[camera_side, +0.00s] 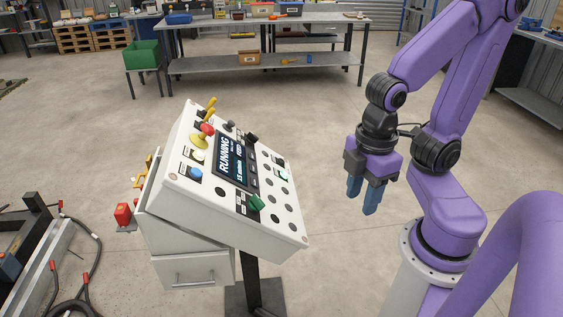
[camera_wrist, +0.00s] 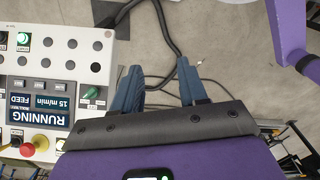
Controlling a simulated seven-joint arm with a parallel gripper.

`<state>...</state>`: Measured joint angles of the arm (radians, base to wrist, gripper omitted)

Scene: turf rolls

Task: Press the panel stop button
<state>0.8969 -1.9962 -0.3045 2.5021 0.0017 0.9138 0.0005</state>
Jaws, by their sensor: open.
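The control panel (camera_side: 225,212) is a white sloped box on a black post. Its red mushroom button (camera_side: 207,129) sits on a yellow base near the upper left of the panel face. The red button also shows in the wrist view (camera_wrist: 27,150), at the lower left, with its yellow base beside it. The panel screen (camera_side: 232,160) reads RUNNING and FEED 15 m/min. My gripper (camera_side: 363,197) is open and empty, with blue fingers pointing down. It hangs in the air to the right of the panel, apart from it; the fingers also show in the wrist view (camera_wrist: 158,75).
Near the red button are a white button (camera_side: 198,155), a blue button (camera_side: 194,173) and yellow levers (camera_side: 209,108). A green knob (camera_side: 256,203) sits lower on the panel. The floor between panel and arm is clear. A workbench (camera_side: 265,60) and green bin (camera_side: 143,55) stand behind.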

